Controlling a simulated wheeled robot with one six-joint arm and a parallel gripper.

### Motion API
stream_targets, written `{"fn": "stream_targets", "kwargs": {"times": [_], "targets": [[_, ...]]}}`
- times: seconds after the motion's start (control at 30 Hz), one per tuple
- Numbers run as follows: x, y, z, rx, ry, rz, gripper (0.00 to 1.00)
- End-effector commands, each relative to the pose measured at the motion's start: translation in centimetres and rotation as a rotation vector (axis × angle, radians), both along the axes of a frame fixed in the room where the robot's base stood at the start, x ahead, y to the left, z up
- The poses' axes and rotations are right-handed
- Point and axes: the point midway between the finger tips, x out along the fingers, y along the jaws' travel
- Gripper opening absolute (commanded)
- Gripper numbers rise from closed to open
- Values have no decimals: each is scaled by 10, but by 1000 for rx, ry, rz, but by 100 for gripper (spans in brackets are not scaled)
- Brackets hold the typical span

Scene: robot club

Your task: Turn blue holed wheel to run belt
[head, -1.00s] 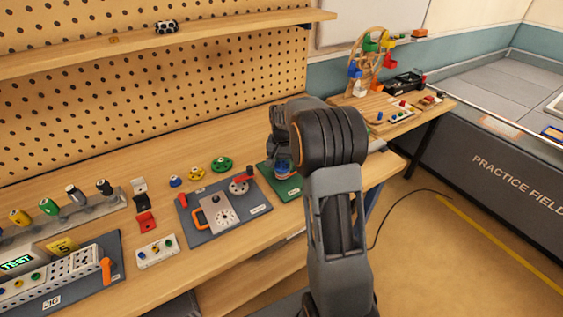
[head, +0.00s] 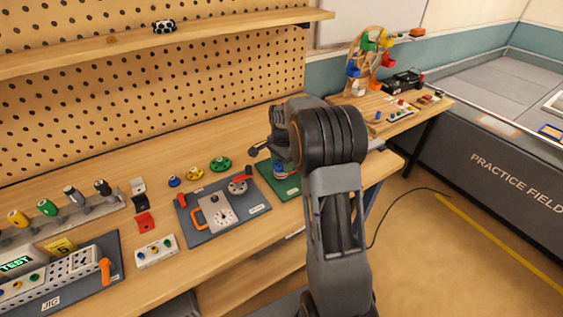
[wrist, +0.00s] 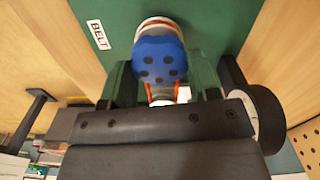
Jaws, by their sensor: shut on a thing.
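The blue holed wheel (wrist: 160,58) shows in the middle of the wrist view, with dark holes in its face. A pale belt with orange-red edges (wrist: 161,24) passes behind it. Both are on a green board (wrist: 215,25) with a BELT label (wrist: 99,35). My gripper (wrist: 161,84) is shut on the wheel, a finger on each side of it; the exact contact is partly hidden. In the head view my gripper (head: 279,155) is over the green board (head: 284,187) and hides most of the wheel and belt.
Left of the green board lies a grey board (head: 245,211) with an orange handle and dials. Coloured knobs (head: 220,165) stand behind it. A white button box (head: 155,252) lies further left. A side table (head: 400,119) holds a small coloured wheel model (head: 365,62).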

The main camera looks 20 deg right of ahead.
Motion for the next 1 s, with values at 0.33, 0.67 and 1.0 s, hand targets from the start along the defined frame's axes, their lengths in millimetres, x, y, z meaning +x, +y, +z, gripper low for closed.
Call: {"fn": "stream_targets", "kwargs": {"times": [0.33, 0.67, 1.0], "targets": [[0, 0, 0, -1, 0, -38, 32], [0, 0, 0, -1, 0, -37, 60], [0, 0, 0, -1, 0, -36, 81]]}}
